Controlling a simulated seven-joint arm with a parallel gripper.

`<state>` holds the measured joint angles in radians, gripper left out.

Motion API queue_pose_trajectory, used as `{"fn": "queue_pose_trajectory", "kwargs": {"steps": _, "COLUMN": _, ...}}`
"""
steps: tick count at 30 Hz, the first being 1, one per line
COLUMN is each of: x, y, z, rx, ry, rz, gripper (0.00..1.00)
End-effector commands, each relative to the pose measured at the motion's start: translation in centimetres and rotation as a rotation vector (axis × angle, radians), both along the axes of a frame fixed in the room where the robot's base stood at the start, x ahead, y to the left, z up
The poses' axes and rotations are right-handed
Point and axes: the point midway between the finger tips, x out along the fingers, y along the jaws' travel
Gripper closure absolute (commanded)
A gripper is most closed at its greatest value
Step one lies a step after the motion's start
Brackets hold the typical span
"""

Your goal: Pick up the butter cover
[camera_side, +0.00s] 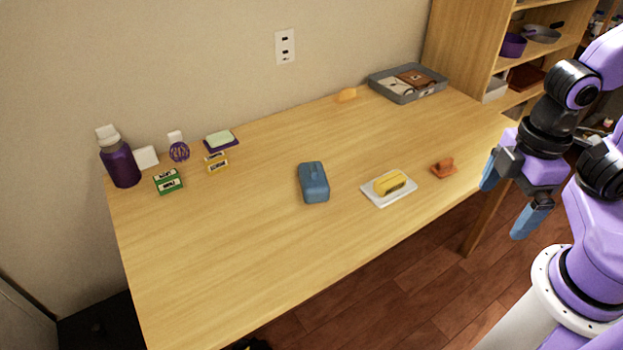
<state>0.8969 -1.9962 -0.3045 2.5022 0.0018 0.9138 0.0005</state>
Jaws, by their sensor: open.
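The blue butter cover (313,183) lies on the table near its middle, a rounded box shape with a small raised knob on top. My gripper (512,208) is at the right of the view, past the table's front right edge. Its blue-tipped fingers are spread apart with nothing between them. It is well away from the cover.
A small orange object (443,168) sits right of the dish. A grey tray (436,74) stands at the back right. A purple bottle (120,163) and several small boxes, including a green one (168,182), stand at the left. The table's front left is clear.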

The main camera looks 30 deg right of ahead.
Motion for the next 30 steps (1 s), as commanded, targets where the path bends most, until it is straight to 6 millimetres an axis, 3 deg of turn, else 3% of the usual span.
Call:
{"fn": "queue_pose_trajectory", "kwargs": {"steps": 6, "x": 0.4, "y": 0.3, "z": 0.1, "rx": 0.000, "ry": 0.000, "rz": -0.013, "gripper": 0.00}}
{"fn": "queue_pose_trajectory", "kwargs": {"steps": 11, "x": 3.0, "y": 2.2, "z": 0.7, "rx": -0.002, "ry": 0.002, "rz": -0.101, "gripper": 0.00}}
{"fn": "queue_pose_trajectory", "kwargs": {"steps": 21, "x": 13.4, "y": 8.1, "z": 1.8, "rx": -0.007, "ry": 0.009, "rz": -0.430, "gripper": 0.00}}
{"fn": "queue_pose_trajectory", "kwargs": {"steps": 30, "x": 23.3, "y": 11.1, "z": 1.3, "rx": -0.010, "ry": 0.015, "rz": -0.723, "gripper": 0.00}}
